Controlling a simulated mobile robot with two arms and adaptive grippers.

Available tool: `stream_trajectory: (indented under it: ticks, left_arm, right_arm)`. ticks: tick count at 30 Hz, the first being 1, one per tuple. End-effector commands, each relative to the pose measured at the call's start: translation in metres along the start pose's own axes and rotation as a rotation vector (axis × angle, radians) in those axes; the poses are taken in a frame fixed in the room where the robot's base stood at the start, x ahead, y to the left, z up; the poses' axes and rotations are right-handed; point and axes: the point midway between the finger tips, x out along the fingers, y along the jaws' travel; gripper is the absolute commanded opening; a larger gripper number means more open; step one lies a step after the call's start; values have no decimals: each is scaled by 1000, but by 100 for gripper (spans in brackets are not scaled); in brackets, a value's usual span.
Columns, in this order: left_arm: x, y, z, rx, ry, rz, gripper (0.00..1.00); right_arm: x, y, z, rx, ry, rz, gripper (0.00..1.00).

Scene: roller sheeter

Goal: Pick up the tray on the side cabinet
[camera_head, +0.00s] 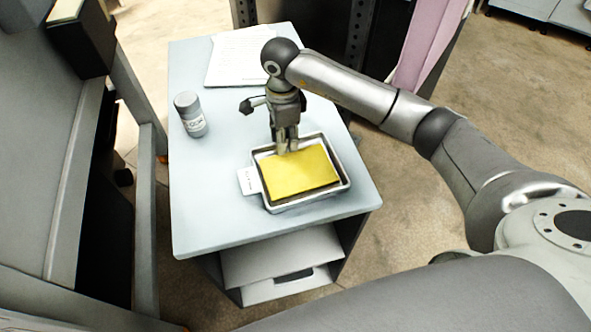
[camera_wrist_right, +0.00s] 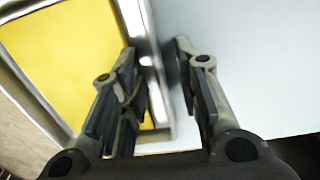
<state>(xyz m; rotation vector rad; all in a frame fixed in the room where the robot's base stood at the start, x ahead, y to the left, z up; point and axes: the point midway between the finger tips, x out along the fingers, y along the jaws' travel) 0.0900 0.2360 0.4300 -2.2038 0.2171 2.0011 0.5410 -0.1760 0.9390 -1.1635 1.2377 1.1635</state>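The tray (camera_head: 346,182) is a shallow metal tray holding a flat yellow slab (camera_head: 300,172). It lies flat on the light blue top of the side cabinet (camera_head: 215,225), with a white label tag (camera_head: 249,181) at its left side. My right gripper (camera_head: 287,148) points down at the tray's far rim. In the right wrist view the gripper (camera_wrist_right: 156,52) has its fingers apart, one over the yellow slab (camera_wrist_right: 65,55) and one outside over the cabinet top. The tray's rim (camera_wrist_right: 150,75) runs between them. I cannot tell whether the fingers touch it. My left gripper is not in view.
White paper sheets (camera_head: 238,60) lie at the back. A grey machine frame (camera_head: 148,215) stands close on the left. The cabinet's front left top is clear, and more white sheets (camera_head: 270,260) lie on its lower shelf.

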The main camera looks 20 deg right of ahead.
Motion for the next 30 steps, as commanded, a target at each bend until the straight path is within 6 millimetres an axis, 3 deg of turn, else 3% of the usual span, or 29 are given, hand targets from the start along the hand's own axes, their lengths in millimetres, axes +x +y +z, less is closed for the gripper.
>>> stream_trajectory:
  ticks: [21,28,30]
  left_arm:
    - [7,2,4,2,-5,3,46]
    - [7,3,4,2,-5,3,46]
    - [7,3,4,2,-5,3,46]
  right_arm:
    - [4,0,0,0,0,0,30]
    - [4,0,0,0,0,0,1]
    - [4,0,0,0,0,0,0]
